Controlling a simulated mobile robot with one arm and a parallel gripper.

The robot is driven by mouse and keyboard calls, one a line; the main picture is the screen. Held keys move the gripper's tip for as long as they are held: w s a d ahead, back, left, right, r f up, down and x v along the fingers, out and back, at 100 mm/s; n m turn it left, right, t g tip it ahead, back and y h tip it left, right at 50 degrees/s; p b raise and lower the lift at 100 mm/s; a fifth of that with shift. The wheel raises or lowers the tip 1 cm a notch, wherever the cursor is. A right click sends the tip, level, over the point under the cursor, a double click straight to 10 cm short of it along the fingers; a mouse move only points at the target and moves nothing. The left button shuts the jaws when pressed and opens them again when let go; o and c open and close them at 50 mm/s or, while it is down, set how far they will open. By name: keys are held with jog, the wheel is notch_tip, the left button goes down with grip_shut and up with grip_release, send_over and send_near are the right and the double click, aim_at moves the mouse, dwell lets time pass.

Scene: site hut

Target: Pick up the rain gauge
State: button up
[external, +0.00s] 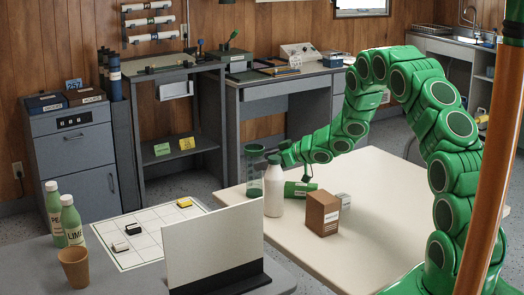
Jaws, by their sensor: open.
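A clear upright cylinder with green at its lower part (254,172), which looks like the rain gauge, stands at the far left edge of the cream table (375,225). My gripper (286,164) is open, just right of the cylinder and near its height. The fingers are small and dark in this view, and I cannot tell whether they touch anything. A white bottle (273,188) stands in front, between the cylinder and my gripper in the picture, and hides part of both surroundings.
A brown box (322,213) and a small grey box (342,201) stand right of the bottle. A white upright panel (213,245) stands on the grey table in front, near green bottles (71,220) and a brown cup (74,267). The cream table's right side is clear.

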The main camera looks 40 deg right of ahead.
jog(key=shift+x, duration=2.35)
jog(key=shift+r, duration=0.2)
jog(key=c, duration=1)
jog(key=shift+c, duration=0.2)
